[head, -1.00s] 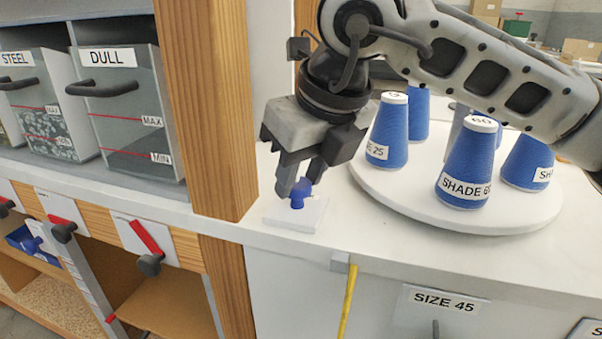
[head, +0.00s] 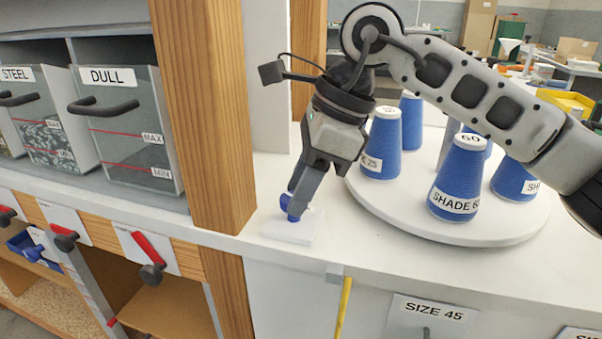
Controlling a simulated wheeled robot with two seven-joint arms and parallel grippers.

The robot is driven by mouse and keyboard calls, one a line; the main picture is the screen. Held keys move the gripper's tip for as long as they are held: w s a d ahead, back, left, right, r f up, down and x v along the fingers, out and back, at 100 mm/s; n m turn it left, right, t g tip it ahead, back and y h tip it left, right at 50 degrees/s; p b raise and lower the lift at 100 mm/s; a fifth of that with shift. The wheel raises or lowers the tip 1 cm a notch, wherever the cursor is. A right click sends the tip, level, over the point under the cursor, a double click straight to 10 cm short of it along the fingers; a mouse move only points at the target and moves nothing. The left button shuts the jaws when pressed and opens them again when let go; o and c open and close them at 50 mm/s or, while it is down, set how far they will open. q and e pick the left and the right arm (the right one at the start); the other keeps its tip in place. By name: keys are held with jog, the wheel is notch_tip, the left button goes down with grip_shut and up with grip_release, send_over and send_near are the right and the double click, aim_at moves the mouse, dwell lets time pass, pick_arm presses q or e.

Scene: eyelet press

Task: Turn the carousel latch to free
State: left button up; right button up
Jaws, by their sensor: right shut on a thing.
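The carousel latch is a small blue knob (head: 293,216) on a white base plate (head: 288,232) on the counter, left of the carousel. My right gripper (head: 295,201) comes down from above and is shut on the blue knob; the fingers hide part of it. The carousel (head: 400,222) is a round white turntable. It carries several blue thread cones, among them one marked SHADE 60 (head: 458,178). My left gripper is not in view.
A wooden post (head: 205,120) stands close left of the latch. Left of it are clear bins labelled STEEL and DULL (head: 125,125). A yellow strip (head: 343,308) hangs at the counter's front, beside a SIZE 45 label (head: 432,309). The counter before the carousel is clear.

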jog(key=shift+r+n+g+p, duration=0.15)
jog(key=shift+n+g+p, duration=0.2)
jog(key=shift+n, duration=0.45)
jog(key=shift+w+n+p, duration=0.1)
jog(key=shift+n+p, duration=0.2)
jog(key=shift+n, duration=0.1)
jog(key=shift+n+g, duration=0.35)
jog(key=shift+n, duration=0.25)
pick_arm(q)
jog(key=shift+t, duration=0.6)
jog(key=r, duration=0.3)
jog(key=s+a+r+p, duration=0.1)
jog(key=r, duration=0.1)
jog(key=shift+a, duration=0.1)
pick_arm(e)
jog(key=shift+w+n+h, duration=0.1)
jog(key=shift+n+h, duration=0.2)
jog(key=shift+n, duration=0.3)
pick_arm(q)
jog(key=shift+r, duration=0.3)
pick_arm(e)
jog(key=o, duration=0.9)
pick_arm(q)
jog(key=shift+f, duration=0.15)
pick_arm(e)
jog(key=shift+o, duration=0.3)
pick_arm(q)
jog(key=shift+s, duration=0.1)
